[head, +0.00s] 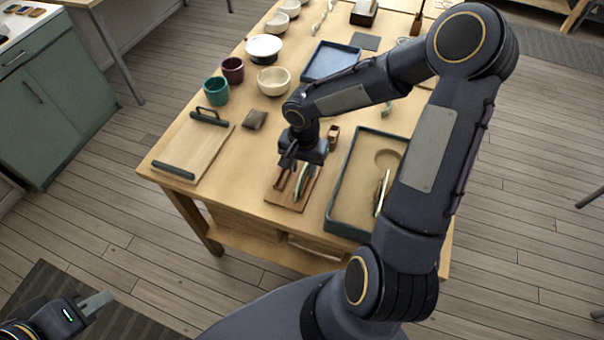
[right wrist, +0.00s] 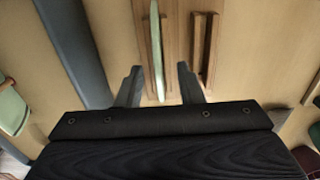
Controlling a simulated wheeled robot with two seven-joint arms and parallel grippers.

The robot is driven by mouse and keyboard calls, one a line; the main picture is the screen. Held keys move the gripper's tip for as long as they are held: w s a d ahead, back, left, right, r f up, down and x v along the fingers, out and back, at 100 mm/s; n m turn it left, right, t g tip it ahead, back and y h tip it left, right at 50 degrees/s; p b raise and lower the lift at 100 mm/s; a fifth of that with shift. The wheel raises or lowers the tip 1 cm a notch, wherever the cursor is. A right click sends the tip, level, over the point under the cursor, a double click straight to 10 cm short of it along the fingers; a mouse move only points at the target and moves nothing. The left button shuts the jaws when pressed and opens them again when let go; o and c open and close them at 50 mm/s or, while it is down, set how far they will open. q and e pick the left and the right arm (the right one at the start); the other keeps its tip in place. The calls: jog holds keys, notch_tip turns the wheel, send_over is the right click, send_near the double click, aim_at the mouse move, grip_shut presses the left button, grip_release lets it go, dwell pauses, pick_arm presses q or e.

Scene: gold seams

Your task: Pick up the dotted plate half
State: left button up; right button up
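A pale green plate half stands on edge in a slotted wooden rack (head: 283,198), under my right gripper (head: 297,165). In the right wrist view this plate half (right wrist: 157,50) shows edge-on between the two fingers of my right gripper (right wrist: 158,85); the fingers are spread, with a gap on both sides of it. A second plate half (head: 382,192) leans in the blue-rimmed tray to the right. No dots can be made out on either half. My left gripper (head: 95,303) is low at the left, off the table; its opening is unclear.
The blue-rimmed tray (head: 337,196) lies close to the right of the rack. A wooden board with dark handles (head: 196,155) lies to the left. Cups, bowls and a blue tray (head: 331,60) stand further back. Bare tabletop lies between board and rack.

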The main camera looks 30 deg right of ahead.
jog(key=shift+f, duration=0.8)
grip_shut()
jog(key=shift+r, duration=0.15)
